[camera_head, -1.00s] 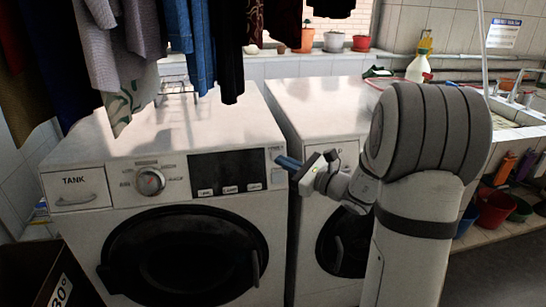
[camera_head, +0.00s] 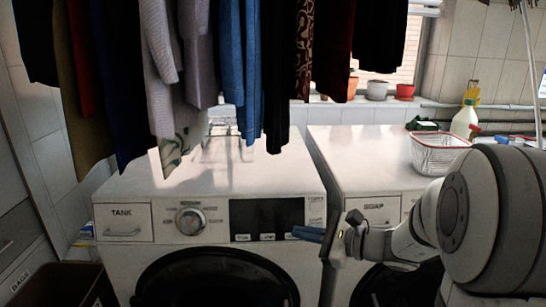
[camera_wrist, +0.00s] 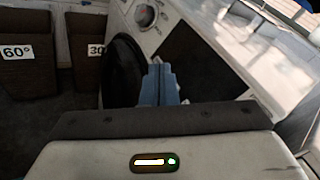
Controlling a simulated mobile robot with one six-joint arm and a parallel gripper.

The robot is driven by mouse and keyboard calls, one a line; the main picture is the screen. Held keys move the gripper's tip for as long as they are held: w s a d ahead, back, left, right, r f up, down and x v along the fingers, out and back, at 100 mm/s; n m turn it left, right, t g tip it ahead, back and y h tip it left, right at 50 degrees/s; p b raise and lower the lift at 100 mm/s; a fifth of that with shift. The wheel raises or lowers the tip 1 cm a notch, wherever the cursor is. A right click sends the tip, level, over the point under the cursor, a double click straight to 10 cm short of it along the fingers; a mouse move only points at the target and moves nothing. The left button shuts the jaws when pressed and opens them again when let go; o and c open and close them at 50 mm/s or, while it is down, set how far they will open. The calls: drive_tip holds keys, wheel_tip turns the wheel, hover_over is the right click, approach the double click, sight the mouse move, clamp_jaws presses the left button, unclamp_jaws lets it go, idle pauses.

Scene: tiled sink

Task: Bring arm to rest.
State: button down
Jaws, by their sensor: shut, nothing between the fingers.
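My gripper (camera_head: 308,234) is in front of the control panel of the left washing machine (camera_head: 265,180), near its right end. Its blue fingers are together with nothing between them, pointing left in the head view. In the wrist view the closed fingers (camera_wrist: 160,84) lie in front of the machine's front, beside the dark round door (camera_wrist: 122,70). My arm is bent and comes in from the right side of the head view. I cannot tell the exact gap between the fingertips and the panel.
A second washing machine (camera_head: 340,150) stands to the right, with a wire basket (camera_head: 436,150) on top. Clothes (camera_head: 210,60) hang over the left machine. A dark bin (camera_head: 60,285) stands at lower left; bins marked 60° (camera_wrist: 22,65) and 30° (camera_wrist: 86,60) show in the wrist view.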

drive_tip(key=s+a+n+g+h+p, duration=0.25)
drive_tip(key=s+n+g, duration=0.2)
drive_tip(key=s, duration=0.25)
drive_tip(key=s+a+n+g+h+p, duration=0.1)
drive_tip(key=s+n+g+h+p, duration=0.15)
drive_tip(key=s+n, duration=0.35)
drive_tip(key=s+d+r+n+h+p, duration=0.3)
drive_tip(key=s+d+n+h, duration=0.3)
drive_tip(key=d+n+h, duration=0.2)
drive_tip(key=shift+s+d+r+n+t+p, duration=0.2)
drive_tip(key=shift+r+n+t+p, duration=0.15)
drive_tip(key=shift+r, duration=0.4)
drive_tip(key=c, duration=2.1)
unclamp_jaws()
